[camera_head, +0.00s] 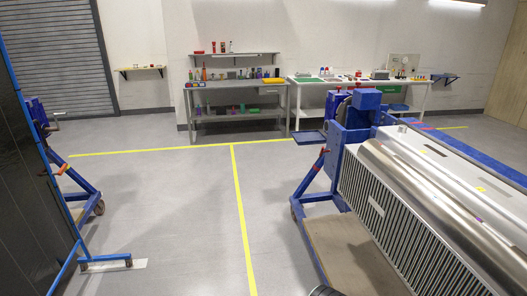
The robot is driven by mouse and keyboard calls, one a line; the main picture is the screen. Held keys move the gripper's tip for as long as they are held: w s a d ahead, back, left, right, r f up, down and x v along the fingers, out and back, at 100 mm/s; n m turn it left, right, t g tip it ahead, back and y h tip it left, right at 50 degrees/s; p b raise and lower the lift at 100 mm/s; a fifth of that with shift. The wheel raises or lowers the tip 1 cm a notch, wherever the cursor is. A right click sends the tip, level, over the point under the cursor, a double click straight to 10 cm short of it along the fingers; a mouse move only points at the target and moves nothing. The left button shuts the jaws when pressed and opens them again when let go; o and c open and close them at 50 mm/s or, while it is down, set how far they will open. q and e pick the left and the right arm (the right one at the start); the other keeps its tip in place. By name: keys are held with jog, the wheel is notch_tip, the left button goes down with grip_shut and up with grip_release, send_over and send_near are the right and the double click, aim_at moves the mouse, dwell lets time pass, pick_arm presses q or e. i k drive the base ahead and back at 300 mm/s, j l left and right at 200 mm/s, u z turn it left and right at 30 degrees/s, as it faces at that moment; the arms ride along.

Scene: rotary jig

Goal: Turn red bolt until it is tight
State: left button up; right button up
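A grey workbench (235,87) and a white table (410,82) with small items stand at the back wall. A blue wheeled frame with a dark panel (30,170) is at the left. The floor between, marked with yellow lines (240,200), is clear.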

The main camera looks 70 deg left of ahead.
aim_at(322, 150)
jog(key=u, duration=1.7)
jog(key=i+j+z, duration=0.1)
jog(key=z, duration=0.3)
jog(key=i+j+z, duration=0.15)
jog(key=z, duration=0.25)
jog(key=i+j+z, duration=0.1)
jog(key=z, duration=0.3)
jog(key=i+j+z, duration=0.15)
jog(key=j, duration=0.2)
jog(key=j+z, duration=0.2)
jog(key=j, duration=0.2)
jog(key=i+j+z, duration=0.15)
jog(key=j, duration=0.25)
jog(key=i+j+z, duration=0.15)
jog(key=j, duration=0.9)
jog(key=j+z, duration=0.15)
jog(key=j, duration=0.9)
